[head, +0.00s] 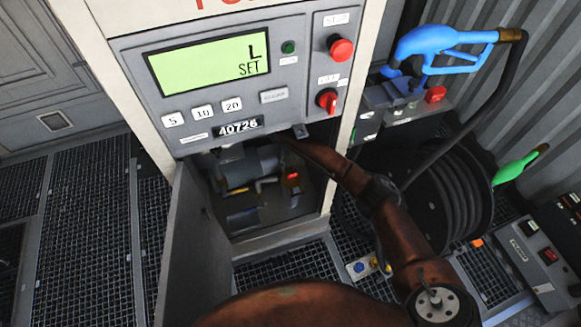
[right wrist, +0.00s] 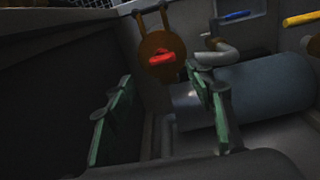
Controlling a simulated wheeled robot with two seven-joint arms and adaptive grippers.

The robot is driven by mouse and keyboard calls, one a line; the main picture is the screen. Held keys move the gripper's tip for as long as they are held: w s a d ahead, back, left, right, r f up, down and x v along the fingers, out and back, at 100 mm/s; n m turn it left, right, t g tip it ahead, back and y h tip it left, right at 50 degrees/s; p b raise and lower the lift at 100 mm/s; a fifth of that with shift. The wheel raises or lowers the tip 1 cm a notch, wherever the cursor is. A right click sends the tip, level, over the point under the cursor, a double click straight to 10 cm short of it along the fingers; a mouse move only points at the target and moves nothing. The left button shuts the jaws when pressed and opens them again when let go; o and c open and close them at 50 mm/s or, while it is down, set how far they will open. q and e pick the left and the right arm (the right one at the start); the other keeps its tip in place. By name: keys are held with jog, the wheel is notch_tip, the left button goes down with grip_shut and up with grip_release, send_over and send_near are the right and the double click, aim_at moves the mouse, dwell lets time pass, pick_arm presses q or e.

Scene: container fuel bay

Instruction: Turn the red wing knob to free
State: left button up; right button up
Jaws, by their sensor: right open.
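The red wing knob (right wrist: 162,58) sits on a round orange-brown plate (right wrist: 150,44) at the top middle of the right wrist view, its wing lying roughly crosswise. In the head view a small orange-red part (head: 292,178) inside the open cabinet is probably the same knob. My right gripper (right wrist: 160,110) is open, its two green-padded fingers apart with nothing between them. The knob lies beyond the fingertips, apart from them. In the head view my right arm reaches into the cabinet's top, and the fingers are hidden there. My left gripper is not in view.
A grey cylinder (right wrist: 250,95) and bent pipe are right of the fingers; blue (right wrist: 235,16) and yellow (right wrist: 303,19) handles lie farther up. The cabinet door (head: 185,245) hangs open at left. The panel (head: 225,85) above carries a red rotary switch (head: 327,100).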

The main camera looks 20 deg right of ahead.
aim_at(292, 174)
jog(key=f+b, duration=0.1)
jog(key=f, duration=0.4)
jog(key=shift+a+f+b, duration=0.2)
jog(key=shift+f+b, duration=0.2)
jog(key=shift+f, duration=0.45)
jog(key=c, duration=1.2)
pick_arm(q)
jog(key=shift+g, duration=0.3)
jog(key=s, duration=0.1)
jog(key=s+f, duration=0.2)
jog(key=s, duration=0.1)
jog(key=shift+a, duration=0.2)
pick_arm(e)
jog(key=shift+o, duration=0.2)
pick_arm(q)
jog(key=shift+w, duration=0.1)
